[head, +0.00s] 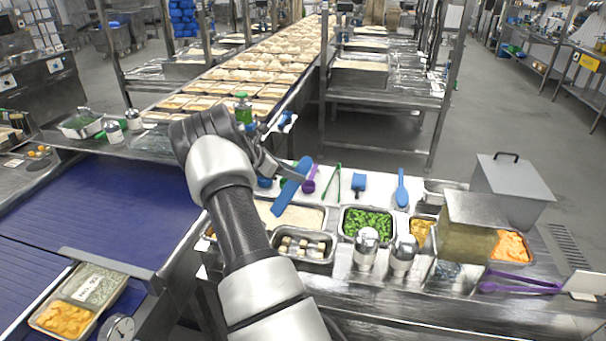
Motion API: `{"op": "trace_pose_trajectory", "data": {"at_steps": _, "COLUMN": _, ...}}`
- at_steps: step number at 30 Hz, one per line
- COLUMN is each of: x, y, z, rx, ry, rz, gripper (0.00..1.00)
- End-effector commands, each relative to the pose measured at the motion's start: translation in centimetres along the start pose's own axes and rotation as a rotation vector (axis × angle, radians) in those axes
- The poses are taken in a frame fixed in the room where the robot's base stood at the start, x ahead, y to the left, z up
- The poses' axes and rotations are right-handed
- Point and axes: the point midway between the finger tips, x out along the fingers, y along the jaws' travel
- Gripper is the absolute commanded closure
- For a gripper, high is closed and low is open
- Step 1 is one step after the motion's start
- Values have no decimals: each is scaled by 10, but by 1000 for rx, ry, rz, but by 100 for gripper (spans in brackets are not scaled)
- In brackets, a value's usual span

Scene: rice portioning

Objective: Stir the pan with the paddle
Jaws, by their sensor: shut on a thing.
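My gripper (272,172) is shut on a blue paddle (292,188), partly hidden behind my arm. The paddle slants, its lower end toward the near edge of the white board. A steel pan with pale, rice-like contents (300,217) sits just below and right of the paddle, its left part hidden by my arm. From this view I cannot tell whether the paddle touches the pan's contents.
Nearby stand a pan of green vegetables (367,222), a pan of pale cubes (303,246) and two shakers (366,248). A purple scoop (309,180), green tongs (336,183) and a blue spoon (402,188) lie behind. A blue conveyor (110,205) runs left.

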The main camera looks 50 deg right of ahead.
Motion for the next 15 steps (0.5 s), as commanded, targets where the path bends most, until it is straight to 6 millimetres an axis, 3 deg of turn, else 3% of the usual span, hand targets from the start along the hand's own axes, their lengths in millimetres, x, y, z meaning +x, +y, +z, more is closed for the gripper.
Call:
{"op": "trace_pose_trajectory", "data": {"at_steps": 7, "x": -12, "y": 16, "z": -10, "rx": 0, "ry": -1, "rz": 1, "gripper": 80}}
{"op": "trace_pose_trajectory", "data": {"at_steps": 15, "x": -5, "y": 6, "z": -2, "rx": 0, "ry": -1, "rz": -1, "gripper": 80}}
